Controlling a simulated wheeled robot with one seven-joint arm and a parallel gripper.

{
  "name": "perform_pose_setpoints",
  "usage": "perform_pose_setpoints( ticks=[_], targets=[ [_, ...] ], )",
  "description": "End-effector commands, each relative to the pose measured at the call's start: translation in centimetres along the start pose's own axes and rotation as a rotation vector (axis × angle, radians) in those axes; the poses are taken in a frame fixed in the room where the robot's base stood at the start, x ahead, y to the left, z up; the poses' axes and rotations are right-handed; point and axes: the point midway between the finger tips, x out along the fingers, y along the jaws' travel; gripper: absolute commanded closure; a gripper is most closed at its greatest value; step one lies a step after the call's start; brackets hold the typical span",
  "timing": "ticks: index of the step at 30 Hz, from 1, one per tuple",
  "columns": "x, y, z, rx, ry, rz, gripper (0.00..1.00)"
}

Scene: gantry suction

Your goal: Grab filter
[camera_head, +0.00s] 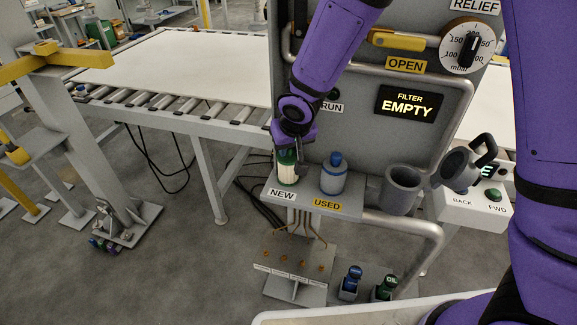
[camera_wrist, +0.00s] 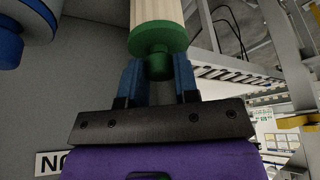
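The new filter (camera_head: 287,172), a pale ribbed cylinder with a green cap, stands upright on the shelf spot labelled NEW. In the wrist view, its pale body (camera_wrist: 157,10) and green end with a knob (camera_wrist: 158,66) show at the top. My gripper (camera_head: 290,140) reaches it from above. In the wrist view, the blue fingers of my gripper (camera_wrist: 159,78) sit on both sides of the green knob and appear to touch it. A blue-capped grey used filter (camera_head: 333,175) stands to its right, at the USED label. The filter display (camera_head: 406,104) reads EMPTY.
An open grey cup-shaped housing (camera_head: 401,190) is right of the used filter, with a tilted dark lid (camera_head: 466,164) beside it. A yellow handle (camera_head: 398,40) is above the OPEN label. A roller conveyor (camera_head: 180,110) is at left. Blue and green bottles (camera_head: 351,280) stand below.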

Motion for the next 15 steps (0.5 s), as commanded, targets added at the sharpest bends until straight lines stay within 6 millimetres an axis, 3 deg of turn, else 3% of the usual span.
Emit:
perform_pose_setpoints(
  ticks=[1,3,15],
  targets=[
    [-0.01,0.00,0.00,0.000,0.000,0.000,0.83],
    [-0.01,0.00,0.00,0.000,0.000,0.000,0.99],
    [-0.22,-0.06,-0.11,0.001,0.001,-0.001,1.00]
  ],
)
